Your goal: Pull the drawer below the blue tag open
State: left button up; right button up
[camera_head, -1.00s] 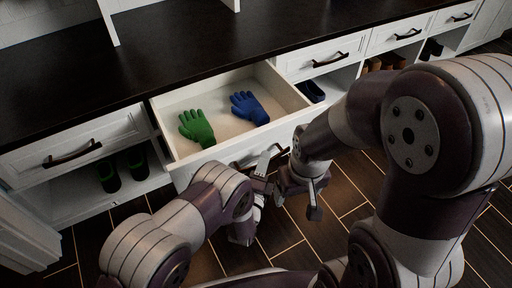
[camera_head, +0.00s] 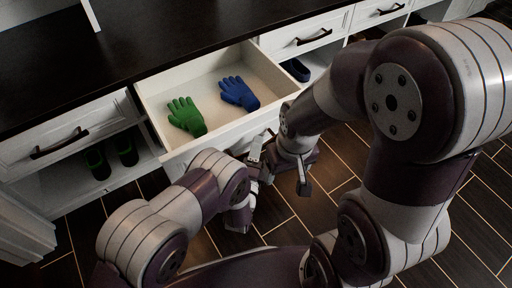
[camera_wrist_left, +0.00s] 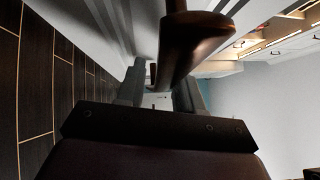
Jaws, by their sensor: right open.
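A white drawer (camera_head: 148,126) stands pulled out from the cabinet below the dark countertop. A green glove (camera_head: 186,115) and a blue glove (camera_head: 239,93) lie in it. No blue tag is visible. My left gripper (camera_head: 257,150) is at the drawer's front. In the left wrist view, the dark brown handle (camera_wrist_left: 192,45) passes close before its fingers; whether they are closed on it is unclear. My right gripper (camera_head: 302,176) is open, lower and to the right, in front of the drawer, holding nothing visible. My arms hide part of the drawer front.
Closed drawers with dark handles sit at left (camera_head: 60,142) and right (camera_head: 313,36). Shoes (camera_head: 112,160) stand in open cubbies below. The dark countertop (camera_head: 130,45) is bare. Brown plank floor (camera_head: 270,215) lies in front.

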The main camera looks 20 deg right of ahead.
pick_arm(q)
jog(key=shift+s+a, duration=0.15)
jog(key=shift+s, duration=0.15)
jog(key=p+v, duration=0.5)
jog(key=v, duration=0.6)
jog(key=shift+s, duration=0.15)
jog(key=shift+a+f, duration=0.1)
